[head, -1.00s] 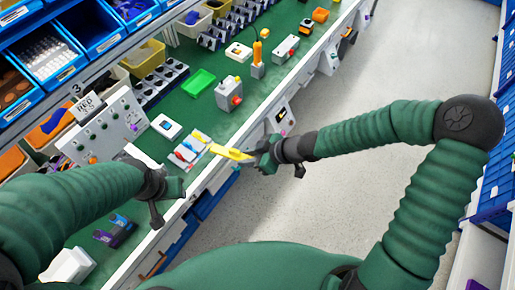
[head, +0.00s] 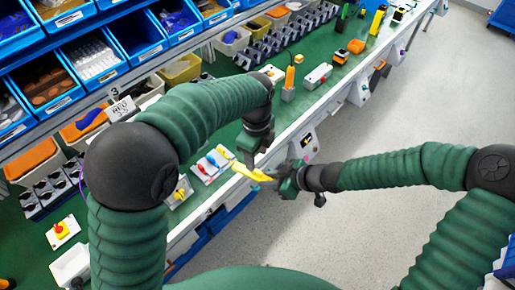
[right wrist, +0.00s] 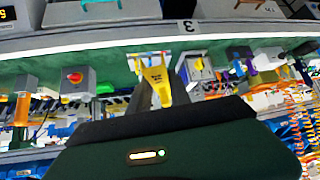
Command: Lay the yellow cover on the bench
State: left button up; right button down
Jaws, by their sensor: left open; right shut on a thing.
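The yellow cover (head: 250,173) is held in the air at the front edge of the green bench (head: 318,50). My right gripper (head: 274,180) comes in from the right and is shut on it. The cover also shows in the right wrist view (right wrist: 157,82), sticking out beyond the gripper body. My left gripper (head: 250,157) is open and points down just above the cover. Its fingers are small and partly hidden, so I cannot tell whether they touch the cover.
A panel with red, blue and yellow switches (head: 211,163) lies on the bench left of the cover. A light grey box (head: 318,76) and an orange-handled tool (head: 290,76) stand farther back. Blue bins (head: 95,60) line the upper left. Open floor (head: 400,110) lies to the right.

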aim_at(257, 171)
pick_arm(q)
notch_tip(257, 171, down, 9)
jog(key=shift+w+r, duration=0.1)
jog(key=shift+r, duration=0.1)
pick_arm(e)
jog(key=shift+w, duration=0.1)
pick_arm(q)
jog(key=shift+d+f, duration=0.1)
jog(key=shift+f, duration=0.15)
jog(key=c, duration=0.5)
grip_shut()
pick_arm(e)
jog(key=shift+a, duration=0.1)
pick_arm(q)
jog(key=shift+w, duration=0.1)
pick_arm(e)
jog(key=c, duration=1.2)
grip_release()
jog(key=shift+o, duration=0.4)
